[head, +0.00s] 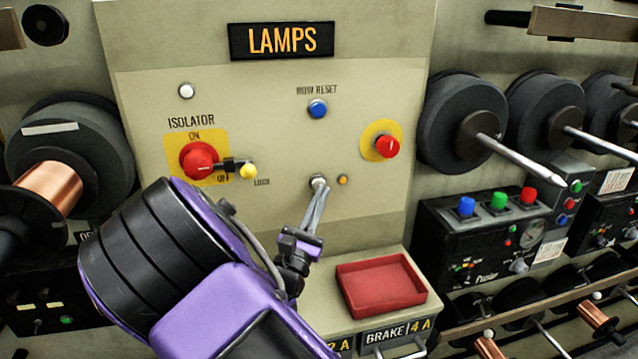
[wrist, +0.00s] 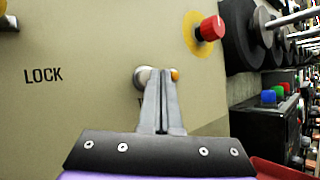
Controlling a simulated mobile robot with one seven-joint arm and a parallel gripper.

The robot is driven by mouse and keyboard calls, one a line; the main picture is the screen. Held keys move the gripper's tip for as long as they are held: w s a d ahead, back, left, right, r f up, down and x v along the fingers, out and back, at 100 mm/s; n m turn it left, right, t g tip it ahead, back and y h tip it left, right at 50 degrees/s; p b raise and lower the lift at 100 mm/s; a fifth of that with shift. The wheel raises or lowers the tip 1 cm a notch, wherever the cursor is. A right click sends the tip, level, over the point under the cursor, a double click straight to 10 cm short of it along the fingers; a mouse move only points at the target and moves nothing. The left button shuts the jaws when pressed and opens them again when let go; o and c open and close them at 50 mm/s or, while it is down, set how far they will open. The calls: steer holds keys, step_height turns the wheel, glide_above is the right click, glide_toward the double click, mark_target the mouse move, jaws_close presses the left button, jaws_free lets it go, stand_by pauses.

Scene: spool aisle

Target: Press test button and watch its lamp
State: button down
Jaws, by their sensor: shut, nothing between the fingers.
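The panel under the LAMPS sign (head: 281,39) holds a small pale round button (head: 317,180) with a small amber lamp (head: 343,180) just to its right. The wrist view also shows the button (wrist: 143,74) and the lamp (wrist: 176,74). My gripper (head: 320,192) is shut and empty, its fingertips at the button in both views. They cover part of the button and most of the label below it. I cannot tell whether the tips touch or press it. The lamp looks orange; I cannot tell whether it is lit.
The panel also has a red isolator switch (head: 199,160) with a yellow lock tab (head: 248,171), a blue button (head: 317,109), a white lamp (head: 186,91) and a red emergency knob (head: 387,146). A red tray (head: 381,287) sits below. Spools and control boxes stand at right.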

steer(key=shift+w+a, duration=0.1)
steer(key=shift+w, duration=0.35)
stand_by(0.5)
steer(key=shift+s, duration=0.2)
steer(key=shift+s+d+p, duration=0.25)
steer(key=shift+s+p, duration=0.2)
steer(key=shift+s, duration=0.25)
steer(key=s+d, duration=0.1)
steer(key=s, duration=0.4)
steer(key=shift+s+d+p, duration=0.35)
steer(key=shift+s+p, duration=0.05)
steer(key=shift+p, duration=0.05)
